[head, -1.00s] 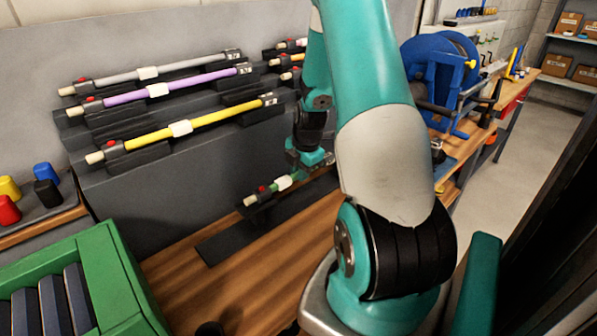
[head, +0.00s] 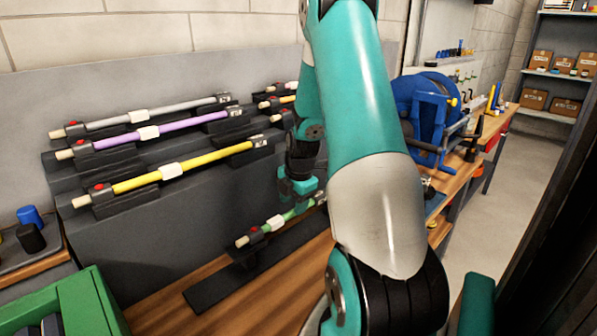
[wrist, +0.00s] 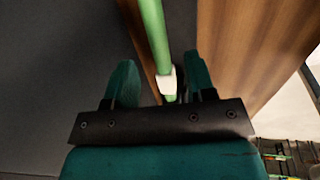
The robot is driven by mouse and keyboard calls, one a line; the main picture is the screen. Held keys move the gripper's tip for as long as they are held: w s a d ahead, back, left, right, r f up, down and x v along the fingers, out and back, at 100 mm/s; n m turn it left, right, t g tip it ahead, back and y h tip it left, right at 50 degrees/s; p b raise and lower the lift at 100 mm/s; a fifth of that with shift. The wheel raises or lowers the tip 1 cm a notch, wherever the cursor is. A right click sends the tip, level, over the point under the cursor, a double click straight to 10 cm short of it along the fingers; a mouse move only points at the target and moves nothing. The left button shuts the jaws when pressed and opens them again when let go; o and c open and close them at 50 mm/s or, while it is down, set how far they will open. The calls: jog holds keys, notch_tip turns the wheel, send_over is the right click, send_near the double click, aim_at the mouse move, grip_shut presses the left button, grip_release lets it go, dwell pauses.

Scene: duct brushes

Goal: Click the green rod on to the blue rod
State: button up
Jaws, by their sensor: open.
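The green rod (head: 292,213) lies low on a dark holder above the wooden bench, with a pale tip and red button at its left end. My gripper (head: 298,192) is just above its right part, pointing down. In the wrist view, the green rod (wrist: 153,30) runs between the two teal fingers of my open gripper (wrist: 160,75). A white sleeve (wrist: 166,80) on the rod shows there, with gaps to both fingers. I cannot make out a blue rod in either view.
A stepped grey rack holds a grey rod (head: 180,107), a purple rod (head: 185,126) and a yellow rod (head: 215,157). More rods behind are partly hidden by my arm. A green crate (head: 85,300) stands front left. A blue reel (head: 428,110) stands right of my arm.

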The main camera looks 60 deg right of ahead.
notch_tip(320, 180, up, 14)
jog(key=s, duration=0.2)
jog(key=shift+s+a+f, duration=0.15)
jog(key=shift+s+a, duration=0.1)
jog(key=shift+a, duration=0.05)
